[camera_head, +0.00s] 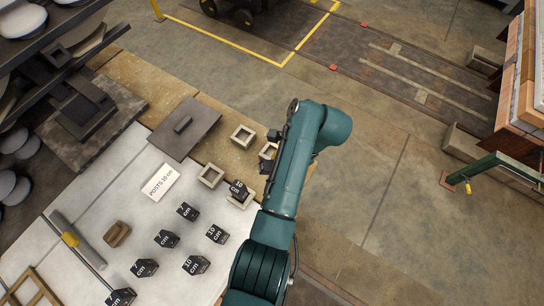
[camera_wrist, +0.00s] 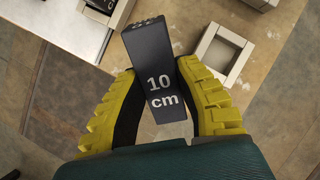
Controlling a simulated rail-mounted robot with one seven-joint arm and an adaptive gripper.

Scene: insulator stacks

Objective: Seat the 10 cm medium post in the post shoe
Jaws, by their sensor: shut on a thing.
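The 10 cm post is a black block (camera_wrist: 160,85) with white lettering, clamped between the two yellow fingers of my gripper (camera_wrist: 163,105) in the wrist view. An empty, square, hollow shoe (camera_wrist: 238,42) lies beyond it to the upper right, apart from the post. In the head view my arm hides the gripper and the held post. Pale square shoes stand near the board edge: one at the back (camera_head: 242,136), one partly behind my arm (camera_head: 268,150), and one farther left (camera_head: 211,175). Another 10 cm block (camera_head: 238,188) stands at a further shoe (camera_head: 240,202); whether it is fully seated is unclear.
Several black 7 cm and 10 cm blocks (camera_head: 195,264) stand on the white tabletop. A card reading "POSTS 10 cm" (camera_head: 160,182), a dark flat plate (camera_head: 184,130) and a brown block (camera_head: 117,234) lie nearby. A dark shelf rack (camera_head: 60,45) stands at upper left.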

